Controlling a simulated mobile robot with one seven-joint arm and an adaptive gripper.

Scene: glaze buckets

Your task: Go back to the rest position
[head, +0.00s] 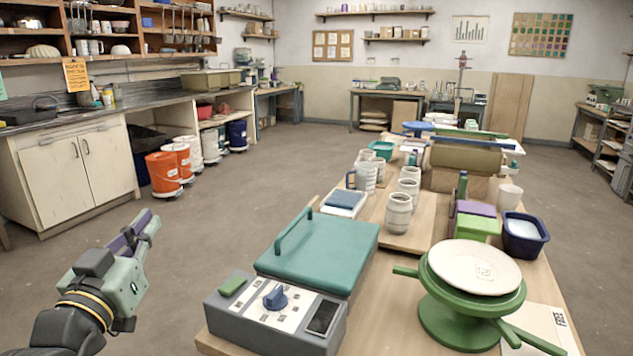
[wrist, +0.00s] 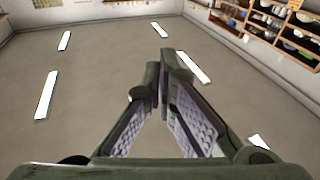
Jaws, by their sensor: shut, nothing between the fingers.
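My gripper (head: 148,224) is at the lower left in the head view, held in the air left of the work table and pointing up and away. It is shut and holds nothing. In the wrist view its two green fingers with grey ridged pads (wrist: 160,78) come together toward their tips, with no object between them. Nothing touches the gripper in either view.
A wooden table (head: 384,318) to the right bears a grey-and-teal machine (head: 318,254), a green wheel stand (head: 455,320) with a cream plate, and several pale jars. Several buckets (head: 163,174) stand by the left counter (head: 60,190). The floor (head: 250,200) between is clear.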

